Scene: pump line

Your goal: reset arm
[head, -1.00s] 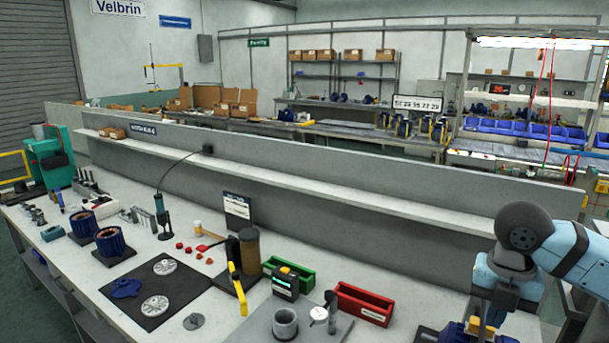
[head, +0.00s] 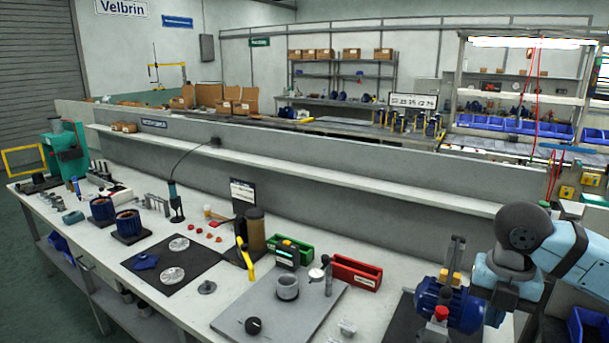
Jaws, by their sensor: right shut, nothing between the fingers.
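My right arm comes in from the right edge in the head view, bends at a dark round joint and points down. My right gripper (head: 494,318) is at its lower end, beside the blue pump (head: 462,308) and partly hard to make out. It is shut with nothing held. The blue pump has a red knob and sits on a dark mat (head: 403,322) at the bench's right front. Whether the gripper touches the pump cannot be told. My left gripper is not in view.
The long bench (head: 190,308) carries a grey plate (head: 318,317) with a metal cup (head: 288,287), a red bin (head: 357,271), a green bin (head: 303,249) and a black mat (head: 200,258) with discs. A shelf wall (head: 340,215) runs behind.

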